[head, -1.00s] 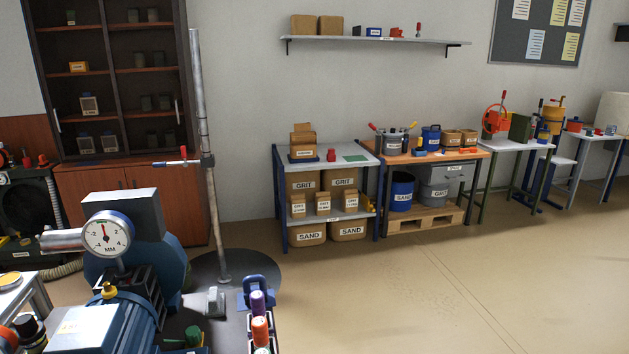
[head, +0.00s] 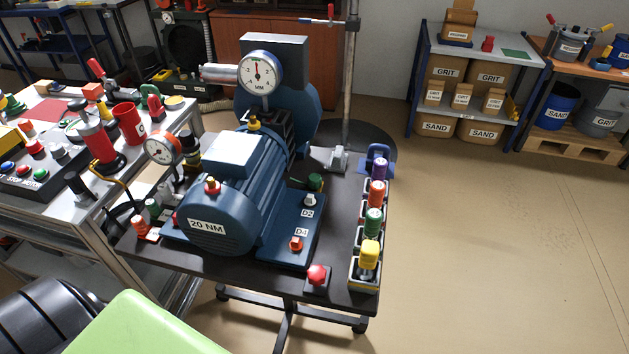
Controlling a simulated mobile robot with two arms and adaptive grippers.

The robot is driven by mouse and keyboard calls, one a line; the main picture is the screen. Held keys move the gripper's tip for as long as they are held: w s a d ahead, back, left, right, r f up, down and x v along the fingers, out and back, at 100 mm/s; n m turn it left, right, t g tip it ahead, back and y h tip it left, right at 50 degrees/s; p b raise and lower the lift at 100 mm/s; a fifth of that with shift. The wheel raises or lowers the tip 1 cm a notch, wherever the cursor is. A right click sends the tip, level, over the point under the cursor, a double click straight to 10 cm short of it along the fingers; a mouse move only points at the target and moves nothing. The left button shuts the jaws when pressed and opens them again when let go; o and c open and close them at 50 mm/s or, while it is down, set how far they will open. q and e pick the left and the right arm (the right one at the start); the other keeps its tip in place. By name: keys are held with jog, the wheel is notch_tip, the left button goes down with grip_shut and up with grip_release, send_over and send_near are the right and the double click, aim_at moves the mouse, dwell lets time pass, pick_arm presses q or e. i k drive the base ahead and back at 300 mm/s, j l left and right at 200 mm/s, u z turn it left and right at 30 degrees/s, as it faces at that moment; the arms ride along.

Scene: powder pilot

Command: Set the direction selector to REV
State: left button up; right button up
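A blue motor (head: 225,195) labelled 20 NM sits on a dark cart in the middle of the head view. Its base plate carries a pale knob (head: 310,200) by a D2 label and an orange knob (head: 296,243) by a D4 label. A red mushroom button (head: 318,273) is at the cart's front edge. I see no legible REV mark and cannot tell which control is the direction selector. Neither of my grippers is in view.
The dark cart (head: 205,258) holds a row of coloured handles, including a yellow one (head: 369,254), along its right edge. A cluttered bench with a control box (head: 38,180) stands at left. A lime-green surface (head: 135,330) fills the lower left. Floor at right is clear.

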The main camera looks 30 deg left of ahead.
aim_at(57, 151)
jog(key=u, duration=2.35)
jog(key=i+j+u, duration=0.2)
jog(key=i+j, duration=0.35)
jog(key=i, duration=0.1)
